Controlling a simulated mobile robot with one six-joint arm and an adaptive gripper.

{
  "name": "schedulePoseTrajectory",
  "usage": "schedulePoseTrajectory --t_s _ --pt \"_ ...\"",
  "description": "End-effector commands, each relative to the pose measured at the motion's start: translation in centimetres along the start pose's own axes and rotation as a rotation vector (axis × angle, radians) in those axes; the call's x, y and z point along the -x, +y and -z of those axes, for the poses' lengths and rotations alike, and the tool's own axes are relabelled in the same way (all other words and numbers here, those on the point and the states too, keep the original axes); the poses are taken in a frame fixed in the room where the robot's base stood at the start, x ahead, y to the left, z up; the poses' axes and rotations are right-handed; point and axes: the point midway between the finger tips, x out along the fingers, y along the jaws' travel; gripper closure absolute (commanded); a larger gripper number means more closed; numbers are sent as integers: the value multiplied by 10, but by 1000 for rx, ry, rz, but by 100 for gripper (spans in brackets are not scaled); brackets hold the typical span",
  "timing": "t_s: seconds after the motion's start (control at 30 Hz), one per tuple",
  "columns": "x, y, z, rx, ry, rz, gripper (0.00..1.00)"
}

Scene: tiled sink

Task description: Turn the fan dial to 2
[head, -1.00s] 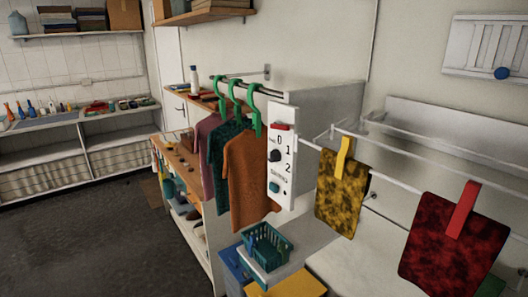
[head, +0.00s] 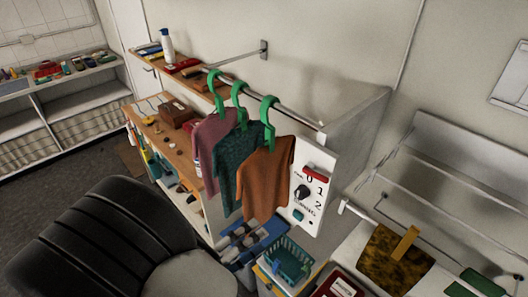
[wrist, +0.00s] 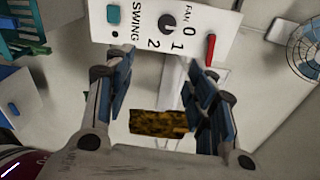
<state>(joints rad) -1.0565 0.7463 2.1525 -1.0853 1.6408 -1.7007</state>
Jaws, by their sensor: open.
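The white control panel (head: 316,185) stands at the end of the clothes rail, marked 0, 1, 2 beside a round black fan dial (head: 302,191). A red bar (head: 319,173) is near the 0 and a teal square button (head: 298,214) is below, by the SWING label. In the wrist view the panel (wrist: 220,15) is sideways at the top, with the dial (wrist: 166,33) beyond my gripper (wrist: 158,82). My gripper is open and empty, its fingers apart from the dial. I cannot tell which number the dial points to. The gripper is not visible in the head view.
Shirts on green hangers (head: 238,90) hang left of the panel. A drying rail with a yellow-brown cloth (head: 390,262) is at the right, and a teal basket (head: 288,262) stands below. A fan (wrist: 303,47) shows at the wrist view's right edge.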

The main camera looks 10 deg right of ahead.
Motion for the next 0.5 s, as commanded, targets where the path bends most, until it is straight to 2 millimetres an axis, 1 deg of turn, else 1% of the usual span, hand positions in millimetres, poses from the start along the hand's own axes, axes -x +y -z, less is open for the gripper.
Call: schedulePoseTrajectory --t_s 0.03,0.1,0.17,0.23,0.37,0.5 --pt "6 -2 -4 43 -32 22 49" --pt "10 -1 -8 77 -57 38 49" --pt "8 0 -10 89 -65 44 49" --pt "2 0 -10 91 -64 46 49" --pt "-20 -1 -10 91 -59 45 49" --pt "-50 -3 -12 90 -57 44 49"
